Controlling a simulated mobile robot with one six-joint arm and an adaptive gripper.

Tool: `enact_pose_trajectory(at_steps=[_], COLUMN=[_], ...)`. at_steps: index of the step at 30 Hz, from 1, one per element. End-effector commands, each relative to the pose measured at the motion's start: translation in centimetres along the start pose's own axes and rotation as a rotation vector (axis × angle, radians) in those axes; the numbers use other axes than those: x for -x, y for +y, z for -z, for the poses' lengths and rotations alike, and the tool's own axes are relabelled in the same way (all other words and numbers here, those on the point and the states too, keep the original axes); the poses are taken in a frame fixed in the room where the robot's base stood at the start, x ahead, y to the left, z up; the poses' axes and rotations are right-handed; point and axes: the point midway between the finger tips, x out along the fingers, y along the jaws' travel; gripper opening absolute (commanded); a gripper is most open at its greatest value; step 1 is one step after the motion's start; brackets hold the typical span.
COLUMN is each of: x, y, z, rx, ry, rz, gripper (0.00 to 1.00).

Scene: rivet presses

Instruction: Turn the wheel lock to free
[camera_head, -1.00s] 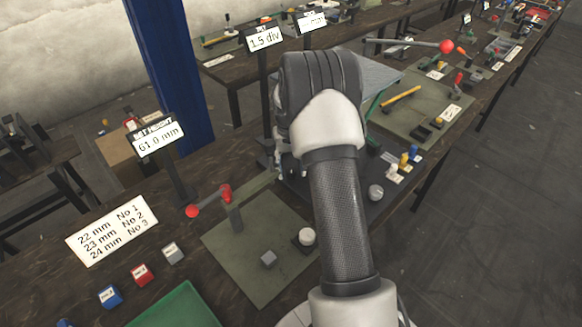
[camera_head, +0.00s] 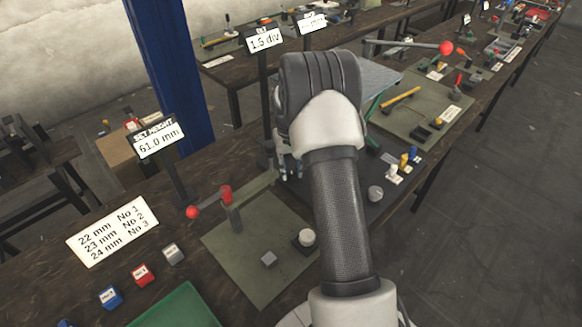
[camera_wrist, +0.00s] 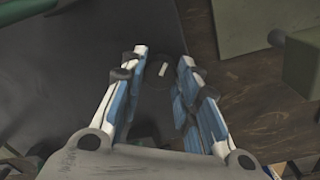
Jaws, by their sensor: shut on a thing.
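In the wrist view, a dark round knob with a short pale mark (camera_wrist: 161,70), which appears to be the wheel lock, lies between my fingertips. My gripper (camera_wrist: 160,75) has its two blue-padded fingers on either side of it, shut on it. The pale mark points slightly off the line of the fingers. In the head view, my gripper (camera_head: 287,172) shows partly below the dark wrist, and the lock is hidden behind my arm.
A green-grey mat (camera_head: 250,262) with a red-topped post (camera_head: 227,205) lies to the left. A display reading 61.0 mm (camera_head: 158,140) stands behind it. A grey-green block (camera_wrist: 302,58) is close on the right in the wrist view.

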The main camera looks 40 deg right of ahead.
Motion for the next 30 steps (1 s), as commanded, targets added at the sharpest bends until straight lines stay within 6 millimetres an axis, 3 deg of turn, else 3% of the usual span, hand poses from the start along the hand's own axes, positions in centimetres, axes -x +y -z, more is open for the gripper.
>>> enact_pose_trajectory(at_steps=[21, 30], x=[0.14, 0.09], y=[-0.1, -0.11], z=[-0.08, -0.11], rx=[0.546, 0.689], ry=[0.021, 0.027], rz=[0.0, 0.0], gripper=[0.05, 0.05])
